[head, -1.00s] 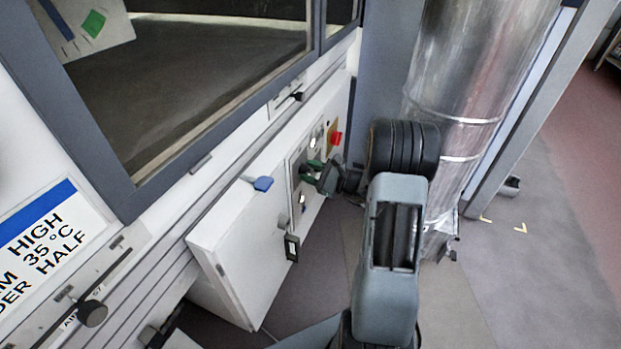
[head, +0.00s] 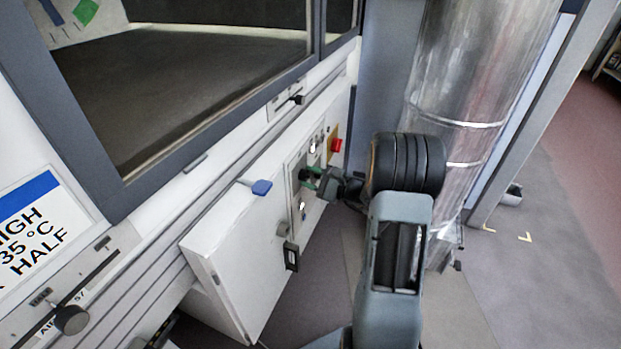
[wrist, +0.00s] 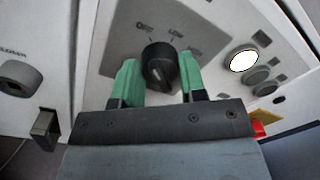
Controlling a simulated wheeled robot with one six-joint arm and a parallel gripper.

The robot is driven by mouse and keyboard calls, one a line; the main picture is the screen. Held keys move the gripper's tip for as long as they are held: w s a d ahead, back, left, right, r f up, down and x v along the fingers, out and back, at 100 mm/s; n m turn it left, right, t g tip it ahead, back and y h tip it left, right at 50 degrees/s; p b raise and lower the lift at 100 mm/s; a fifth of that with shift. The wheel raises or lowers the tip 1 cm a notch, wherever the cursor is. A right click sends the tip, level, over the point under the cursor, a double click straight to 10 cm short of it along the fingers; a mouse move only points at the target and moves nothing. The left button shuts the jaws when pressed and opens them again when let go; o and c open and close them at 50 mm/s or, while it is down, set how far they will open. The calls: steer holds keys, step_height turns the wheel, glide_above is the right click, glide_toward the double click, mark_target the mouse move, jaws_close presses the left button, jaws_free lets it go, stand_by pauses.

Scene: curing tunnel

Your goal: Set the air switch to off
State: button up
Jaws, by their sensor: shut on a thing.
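The air switch (wrist: 160,66) is a black rotary knob on a grey plate in the wrist view. Labels reading OFF, LOW and a third one, blurred, curve above it. I cannot tell for sure which label the knob points at. My gripper (wrist: 159,75) has green fingertips, one on each side of the knob, shut on it. In the head view my gripper (head: 311,178) reaches the control panel (head: 297,160) from the right, and its fingers and wrist hide most of the knob.
A white lit button (wrist: 243,60) and grey buttons sit right of the switch. A red emergency stop (head: 336,145) is on the box's far end. A silver duct (head: 470,110) stands behind my arm.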

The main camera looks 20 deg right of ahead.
steer(key=o, duration=0.9)
steer(key=shift+d, duration=0.1)
steer(key=p+v, duration=0.2)
steer(key=v, duration=1.1)
steer(key=shift+s+d, duration=0.25)
steer(key=shift+s, duration=0.05)
steer(key=shift+a+r, duration=0.1)
